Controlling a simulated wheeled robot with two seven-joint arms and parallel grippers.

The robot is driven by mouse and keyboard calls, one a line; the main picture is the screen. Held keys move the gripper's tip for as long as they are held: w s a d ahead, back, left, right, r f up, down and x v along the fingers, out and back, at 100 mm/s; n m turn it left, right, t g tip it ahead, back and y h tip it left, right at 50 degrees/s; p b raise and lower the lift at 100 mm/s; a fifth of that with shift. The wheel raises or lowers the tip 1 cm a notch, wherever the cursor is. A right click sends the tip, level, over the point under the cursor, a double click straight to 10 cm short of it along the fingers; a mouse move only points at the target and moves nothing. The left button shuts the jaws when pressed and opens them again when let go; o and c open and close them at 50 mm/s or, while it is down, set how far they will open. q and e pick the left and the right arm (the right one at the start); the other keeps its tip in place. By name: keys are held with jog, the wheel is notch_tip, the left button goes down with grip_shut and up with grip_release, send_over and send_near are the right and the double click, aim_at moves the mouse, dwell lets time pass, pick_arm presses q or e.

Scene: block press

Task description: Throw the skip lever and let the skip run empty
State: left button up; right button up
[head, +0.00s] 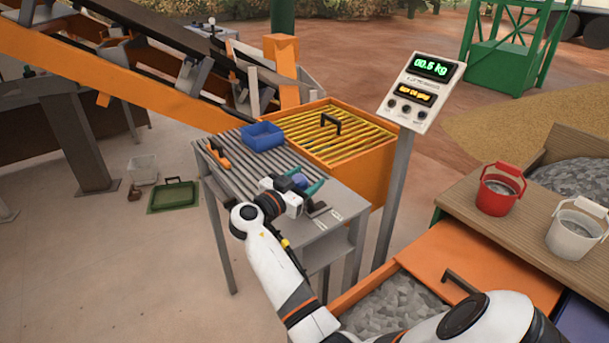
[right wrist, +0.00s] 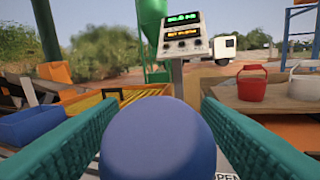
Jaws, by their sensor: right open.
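A lever's round blue knob (head: 299,181) stands at the near right corner of the slatted grey table (head: 240,160). In the right wrist view the knob (right wrist: 158,140) fills the space between my teal fingers. My right gripper (head: 296,186) is open around the knob; it also shows in the right wrist view (right wrist: 160,125). Whether the fingers touch the knob is unclear. The lever's shaft is mostly hidden. Part of a label reading "OPEN" shows at the bottom of the wrist view. My left gripper is not in view.
A blue tray (head: 262,135) and an orange-handled tool (head: 217,152) lie on the table. Behind is an orange box with a yellow grille (head: 335,135). A display post (head: 422,85) reads 00.5 kg. Red (head: 497,190) and white (head: 577,229) buckets stand right, near a gravel-filled orange bin (head: 395,310).

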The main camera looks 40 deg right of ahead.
grip_shut()
jog(key=shift+s+d+r+m+y, duration=0.1)
jog(key=shift+d+r+m+y, duration=0.05)
jog(key=shift+d+y, duration=0.4)
jog(key=shift+d+r+m+y, duration=0.1)
jog(key=shift+d+m+y, duration=0.05)
jog(key=shift+d+y, duration=0.4)
jog(key=shift+s+d+f+m+y+p, duration=0.2)
jog(key=shift+d+f+y, duration=0.15)
jog(key=shift+d+y, duration=0.75)
jog(key=shift+s+d+f+m+y+p, duration=0.15)
jog(key=shift+d+f+y+p, duration=0.3)
jog(key=shift+d, duration=1.15)
jog(key=shift+s+d+f+m+y, duration=0.1)
jog(key=shift+s+d+f+y, duration=0.1)
jog(key=shift+d+y, duration=0.95)
jog(key=shift+d+g, duration=0.2)
jog(key=shift+g, duration=0.1)
